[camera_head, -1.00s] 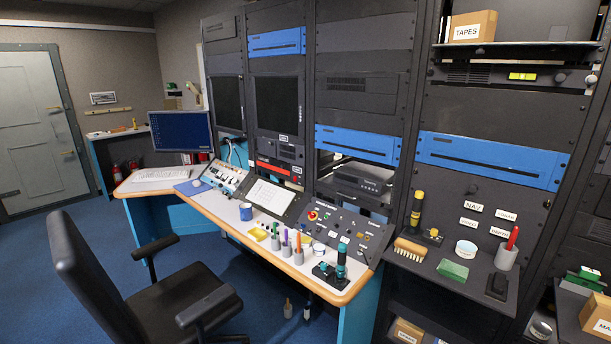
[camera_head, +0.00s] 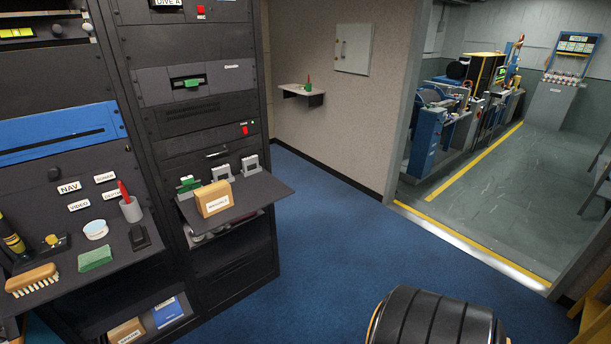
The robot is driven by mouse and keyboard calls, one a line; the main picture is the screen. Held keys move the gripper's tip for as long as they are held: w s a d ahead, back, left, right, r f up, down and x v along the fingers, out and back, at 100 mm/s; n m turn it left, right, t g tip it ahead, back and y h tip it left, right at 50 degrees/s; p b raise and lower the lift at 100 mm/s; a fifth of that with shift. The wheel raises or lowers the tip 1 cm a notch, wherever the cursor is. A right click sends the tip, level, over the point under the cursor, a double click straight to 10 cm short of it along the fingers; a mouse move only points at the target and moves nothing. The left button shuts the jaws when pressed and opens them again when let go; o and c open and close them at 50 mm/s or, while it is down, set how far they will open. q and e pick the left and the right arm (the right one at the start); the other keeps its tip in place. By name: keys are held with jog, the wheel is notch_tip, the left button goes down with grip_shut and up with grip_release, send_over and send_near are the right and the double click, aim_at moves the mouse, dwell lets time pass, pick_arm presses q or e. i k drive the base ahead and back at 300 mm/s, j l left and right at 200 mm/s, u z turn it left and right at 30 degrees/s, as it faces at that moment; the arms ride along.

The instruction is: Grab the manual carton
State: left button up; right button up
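A small tan carton (camera_head: 213,199) with a white label stands on the dark pull-out shelf (camera_head: 262,193) of the right-hand rack, left of the picture's middle. Its label is too small to read surely, but in the earlier view its first letters look like "MA". A second labelled carton (camera_head: 127,333) sits low in the rack bay to the left, partly cut off by the bottom edge; its label is not readable. Neither of my grippers shows in the view.
A green-topped item (camera_head: 189,184) stands beside the carton. On the left shelf are a brush (camera_head: 32,281), a green sponge (camera_head: 96,259) and a grey cup (camera_head: 131,209). Blue floor (camera_head: 330,250) is open ahead. A black ribbed rounded object (camera_head: 435,322) stands at bottom right.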

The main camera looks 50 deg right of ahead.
aim_at(211, 199)
jog(key=z, duration=1)
jog(key=i+j+u, duration=0.1)
jog(key=i+j, duration=0.25)
jog(key=i, duration=0.15)
